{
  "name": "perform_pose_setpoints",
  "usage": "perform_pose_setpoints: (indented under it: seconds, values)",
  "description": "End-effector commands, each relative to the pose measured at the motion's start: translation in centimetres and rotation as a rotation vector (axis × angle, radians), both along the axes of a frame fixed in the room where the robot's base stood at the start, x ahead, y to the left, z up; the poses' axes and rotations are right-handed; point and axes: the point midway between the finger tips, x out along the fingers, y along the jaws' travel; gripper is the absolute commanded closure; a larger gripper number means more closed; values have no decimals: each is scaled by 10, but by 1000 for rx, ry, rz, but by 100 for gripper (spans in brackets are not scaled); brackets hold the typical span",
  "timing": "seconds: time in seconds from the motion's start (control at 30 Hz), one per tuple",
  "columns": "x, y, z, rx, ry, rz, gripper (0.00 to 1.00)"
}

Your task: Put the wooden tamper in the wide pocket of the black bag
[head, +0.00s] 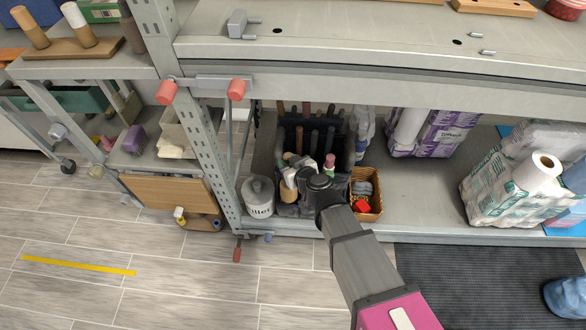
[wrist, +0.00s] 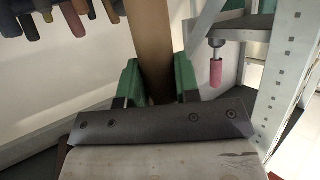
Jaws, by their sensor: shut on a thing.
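The black bag (head: 284,210) stands on the lower shelf, with several tool handles upright in its back part. My gripper (wrist: 159,88) has green fingers shut on the wooden tamper (wrist: 152,45), a plain brown length between them in the wrist view. In the head view my arm reaches down over the bag's front, and my wrist hides the fingers and much of the front pockets. A tan wooden piece shows beside my wrist, probably part of the tamper. I cannot tell whether the tamper is inside the wide pocket.
A white lidded canister (head: 259,198) stands left of the bag and a wicker basket (head: 367,190) right of it. The rack's perforated post (head: 207,150) rises at left. Paper-roll packs (head: 500,185) stand farther right, with bare shelf between.

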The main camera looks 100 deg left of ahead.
Motion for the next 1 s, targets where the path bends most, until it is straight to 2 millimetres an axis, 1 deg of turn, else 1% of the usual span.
perform_pose_setpoints:
  seconds: [0.03,0.17,0.27,0.5,0.6,1.0]
  values:
    - [3,9,-5,0,0,-1,100]
    - [9,18,-11,0,1,-1,100]
    - [10,19,-14,0,1,1,100]
    - [10,20,-44,-2,0,1,100]
    - [10,19,-51,-1,1,1,100]
    - [10,19,-55,0,0,1,100]
